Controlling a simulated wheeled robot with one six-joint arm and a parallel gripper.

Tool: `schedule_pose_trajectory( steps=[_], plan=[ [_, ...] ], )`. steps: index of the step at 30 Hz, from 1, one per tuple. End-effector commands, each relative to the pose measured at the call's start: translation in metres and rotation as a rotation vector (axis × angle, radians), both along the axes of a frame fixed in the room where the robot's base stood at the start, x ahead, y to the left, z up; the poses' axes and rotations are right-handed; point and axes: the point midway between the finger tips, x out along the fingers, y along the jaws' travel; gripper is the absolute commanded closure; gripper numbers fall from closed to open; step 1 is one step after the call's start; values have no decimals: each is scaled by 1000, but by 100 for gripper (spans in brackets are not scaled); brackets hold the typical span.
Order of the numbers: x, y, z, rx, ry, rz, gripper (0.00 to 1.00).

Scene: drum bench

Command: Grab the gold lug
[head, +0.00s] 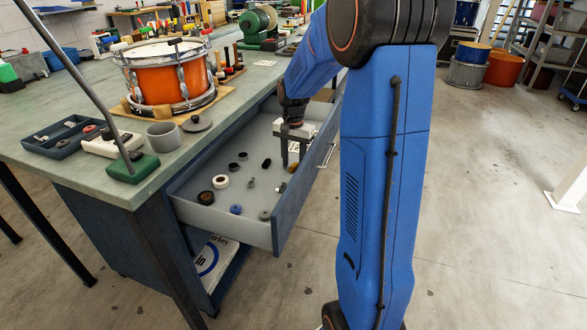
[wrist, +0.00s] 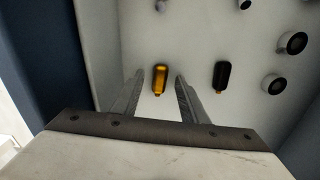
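The gold lug (wrist: 160,79) lies on the floor of the open drawer (head: 228,183). In the wrist view it shows between the tips of my gripper's two fingers (wrist: 159,84), with a gap on each side. In the head view my gripper (head: 291,158) points down into the drawer near its far end, and the gold lug (head: 293,168) is a small spot by the fingertips. My gripper is open and empty. How high the tips are above the drawer floor is hard to tell.
A black lug (wrist: 221,75) lies right of the gold one in the wrist view. The drawer front (head: 294,196) and sides stand close around my gripper. An orange drum (head: 168,77) sits on the bench.

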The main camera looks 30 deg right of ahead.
Motion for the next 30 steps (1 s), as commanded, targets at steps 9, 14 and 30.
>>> schedule_pose_trajectory(
  steps=[9,14,30],
  plan=[
    [0,0,0,0,0,0,100],
    [0,0,1,0,0,0,100],
    [0,0,73,-1,-3,0,100]
  ],
)
